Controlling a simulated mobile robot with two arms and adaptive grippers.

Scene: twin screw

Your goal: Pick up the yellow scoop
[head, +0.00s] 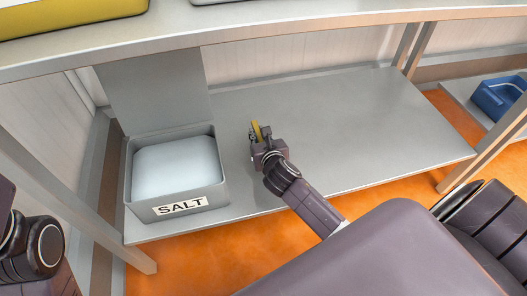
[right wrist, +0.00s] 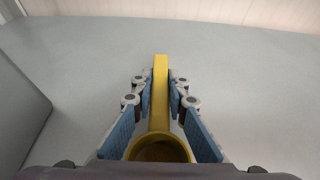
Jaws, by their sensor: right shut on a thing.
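The yellow scoop (right wrist: 160,88) lies between the blue pads of my right gripper (right wrist: 160,95) in the right wrist view. Its handle points away from the wrist and its round cup is close to the wrist. The pads are shut on the handle. In the head view only a small yellow part of the scoop (head: 256,131) shows at my right gripper (head: 261,136), above the grey lower shelf. I cannot tell whether the scoop touches the shelf. My left gripper is out of view; part of my left arm shows at the left edge.
A grey box labelled SALT (head: 181,207), lid raised, holds pale salt left of my right gripper. The lower shelf (head: 370,130) is bare to the right. The upper shelf (head: 250,33) overhangs the back. A blue crate (head: 500,97) sits at the far right.

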